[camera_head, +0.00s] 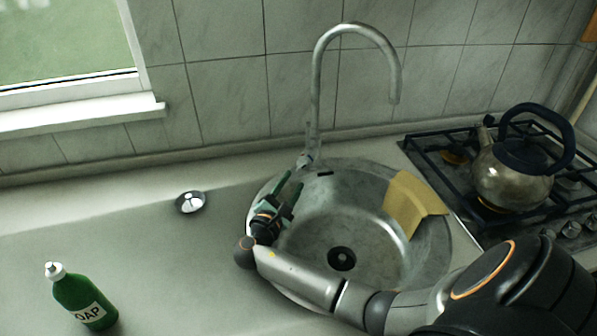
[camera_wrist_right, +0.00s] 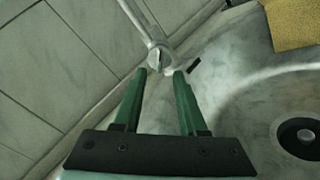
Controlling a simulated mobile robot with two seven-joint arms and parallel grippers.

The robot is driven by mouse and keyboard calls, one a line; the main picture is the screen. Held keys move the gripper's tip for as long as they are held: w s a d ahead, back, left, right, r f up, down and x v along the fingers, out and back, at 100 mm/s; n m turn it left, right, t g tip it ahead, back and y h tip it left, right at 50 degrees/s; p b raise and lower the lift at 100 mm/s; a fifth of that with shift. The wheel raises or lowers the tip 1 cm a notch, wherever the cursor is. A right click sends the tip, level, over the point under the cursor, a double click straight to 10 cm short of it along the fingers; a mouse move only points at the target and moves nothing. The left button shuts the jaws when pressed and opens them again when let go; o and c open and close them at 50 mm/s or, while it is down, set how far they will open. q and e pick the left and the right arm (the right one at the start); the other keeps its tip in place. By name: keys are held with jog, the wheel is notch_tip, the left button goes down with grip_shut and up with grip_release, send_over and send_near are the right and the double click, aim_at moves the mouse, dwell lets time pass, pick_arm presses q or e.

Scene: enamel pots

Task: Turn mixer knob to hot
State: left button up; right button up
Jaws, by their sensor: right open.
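The mixer tap (camera_head: 316,90) is a tall metal gooseneck at the back rim of the sink. Its small metal knob (camera_head: 305,161) sits low at its base and also shows in the right wrist view (camera_wrist_right: 158,56). My right gripper (camera_head: 292,180) reaches over the sink's left edge with its green fingers towards the knob. In the right wrist view the fingers (camera_wrist_right: 159,73) are open and apart, with the knob just beyond the tips, roughly between them. I cannot tell if they touch it. My left gripper is out of view.
The round metal sink (camera_head: 434,250) has a yellow cloth (camera_head: 411,203) over its right rim. A kettle (camera_head: 512,180) stands on the gas hob at right. A green soap bottle (camera_head: 83,299) and a small round metal piece (camera_head: 190,202) are on the left counter, otherwise clear.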

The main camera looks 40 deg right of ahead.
aim_at(301, 169)
jog(key=x, duration=0.5)
grip_shut()
dwell(0.6)
